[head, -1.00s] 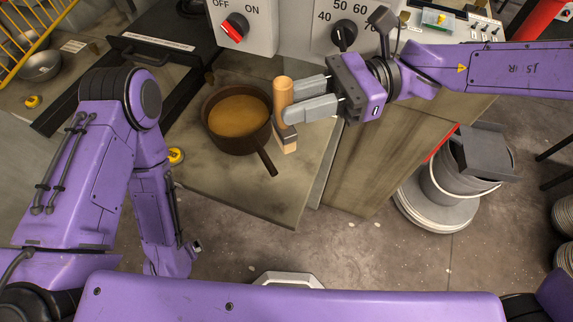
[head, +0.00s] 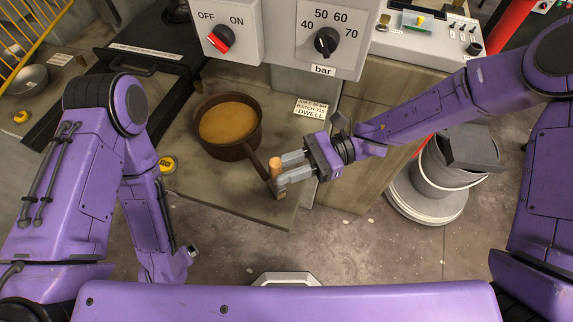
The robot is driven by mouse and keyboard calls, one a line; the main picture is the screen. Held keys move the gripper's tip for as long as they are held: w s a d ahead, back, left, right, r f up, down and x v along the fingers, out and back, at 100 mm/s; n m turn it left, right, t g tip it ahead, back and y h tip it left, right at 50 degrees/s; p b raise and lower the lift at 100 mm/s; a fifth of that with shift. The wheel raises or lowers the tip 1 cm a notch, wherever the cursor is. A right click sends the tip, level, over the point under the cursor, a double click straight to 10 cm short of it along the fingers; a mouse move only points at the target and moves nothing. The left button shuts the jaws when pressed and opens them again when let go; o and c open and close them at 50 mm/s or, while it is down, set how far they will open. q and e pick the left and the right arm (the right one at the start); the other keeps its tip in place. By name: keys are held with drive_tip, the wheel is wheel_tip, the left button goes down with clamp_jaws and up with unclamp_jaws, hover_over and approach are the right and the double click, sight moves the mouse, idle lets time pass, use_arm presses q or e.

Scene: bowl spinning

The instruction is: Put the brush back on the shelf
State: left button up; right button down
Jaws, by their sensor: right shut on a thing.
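The brush (head: 275,168) has a round wooden handle and a block-like lower end. My right gripper (head: 282,171) is shut on its handle and holds it roughly upright. It is near the front corner of the grey worktop, by the end of the brown pan's handle. I cannot tell whether the brush touches the worktop or the pan handle. My left arm hangs at the left, and its gripper fingers are not visible. I cannot make out a clear shelf.
A brown pan (head: 256,136) with tan contents sits on the grey worktop (head: 215,182). A label card (head: 310,107) lies behind the brush. Control boxes with a red switch (head: 220,39) and a pressure dial (head: 327,42) stand behind. A bucket (head: 440,170) is at the right.

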drive_tip(key=c, duration=0.9)
unclamp_jaws()
drive_tip(key=shift+w, duration=0.1)
drive_tip(key=shift+w+d, duration=0.15)
drive_tip(key=shift+d, duration=0.25)
drive_tip(key=b+v, duration=0.2)
drive_tip(key=v, duration=0.9)
drive_tip(key=shift+d, duration=0.1)
